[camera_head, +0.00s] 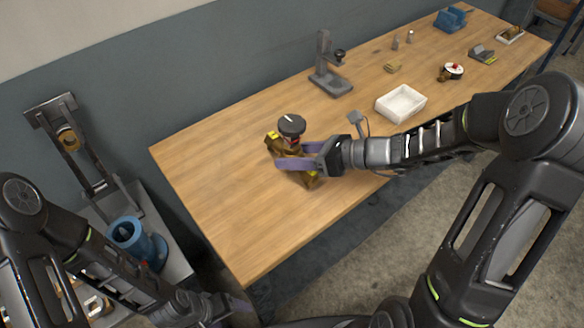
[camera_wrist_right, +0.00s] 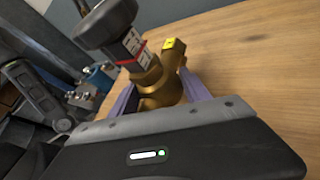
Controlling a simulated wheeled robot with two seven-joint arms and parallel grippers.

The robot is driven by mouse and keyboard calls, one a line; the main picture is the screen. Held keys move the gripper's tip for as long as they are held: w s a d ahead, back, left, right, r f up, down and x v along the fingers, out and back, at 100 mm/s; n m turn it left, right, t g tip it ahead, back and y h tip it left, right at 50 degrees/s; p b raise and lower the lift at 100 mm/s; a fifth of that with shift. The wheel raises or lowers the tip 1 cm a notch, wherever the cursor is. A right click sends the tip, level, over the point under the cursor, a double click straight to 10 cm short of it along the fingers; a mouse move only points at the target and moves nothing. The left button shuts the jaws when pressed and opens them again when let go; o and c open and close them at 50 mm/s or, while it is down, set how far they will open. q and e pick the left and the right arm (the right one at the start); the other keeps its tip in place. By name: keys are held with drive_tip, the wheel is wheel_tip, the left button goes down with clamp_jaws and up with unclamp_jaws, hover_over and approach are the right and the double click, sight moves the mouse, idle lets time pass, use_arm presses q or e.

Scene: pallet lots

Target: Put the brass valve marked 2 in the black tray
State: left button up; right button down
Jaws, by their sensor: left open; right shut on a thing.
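My right gripper (camera_head: 298,156) is shut on a brass valve (camera_head: 284,149) with a dark round knob, a red-and-white collar and yellow marks. The valve is at the left part of the wooden table; whether it touches the top I cannot tell. In the right wrist view the valve (camera_wrist_right: 158,82) sits between the purple fingers, knob to the upper left. Its number is not readable. Another brass piece with a dark-rimmed knob (camera_head: 452,70) lies further back. My left gripper (camera_head: 230,306) is open and empty, low in front of the table. I cannot make out a black tray.
A white tray (camera_head: 400,103) stands empty on the wooden table (camera_head: 220,190). A grey stand (camera_head: 328,76), a blue vise-like thing (camera_head: 450,19) and small items stand further back. At left, a blue cylinder (camera_head: 130,236) and a grey frame (camera_head: 90,165) stand on another surface.

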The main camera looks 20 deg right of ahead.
sight(294, 177)
drive_tip(key=shift+f, duration=0.15)
drive_tip(key=shift+f, duration=1.85)
drive_tip(key=shift+f+b, duration=0.15)
drive_tip(key=shift+b, duration=0.15)
drive_tip(key=c, duration=0.5)
unclamp_jaws()
drive_tip(key=shift+f, duration=0.1)
